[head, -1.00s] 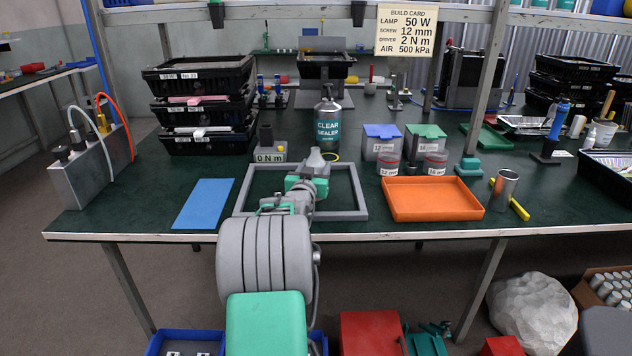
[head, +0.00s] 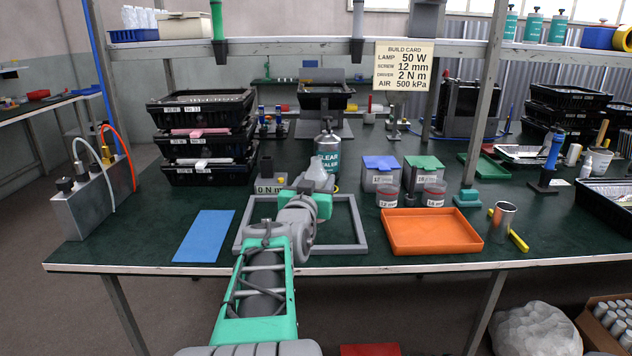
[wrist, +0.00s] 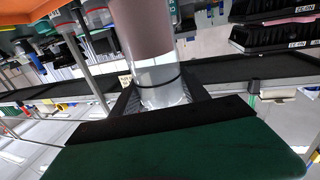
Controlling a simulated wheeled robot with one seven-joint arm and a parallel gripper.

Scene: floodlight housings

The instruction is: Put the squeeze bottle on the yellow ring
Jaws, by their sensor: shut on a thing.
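The squeeze bottle, pale and translucent with a conical top, shows in the head view (head: 318,174) just beyond my wrist. In the wrist view (wrist: 160,75) it is a clear cylinder with a brownish filling, held between dark fingers. My gripper (head: 312,188) is shut on it; in the head view its fingers are mostly hidden by my wrist. The yellow ring (head: 336,188) lies on the green bench behind the bottle, with only a small part of its edge visible. I cannot tell the bottle's height above the bench.
A grey frame (head: 352,243) lies under my arm.

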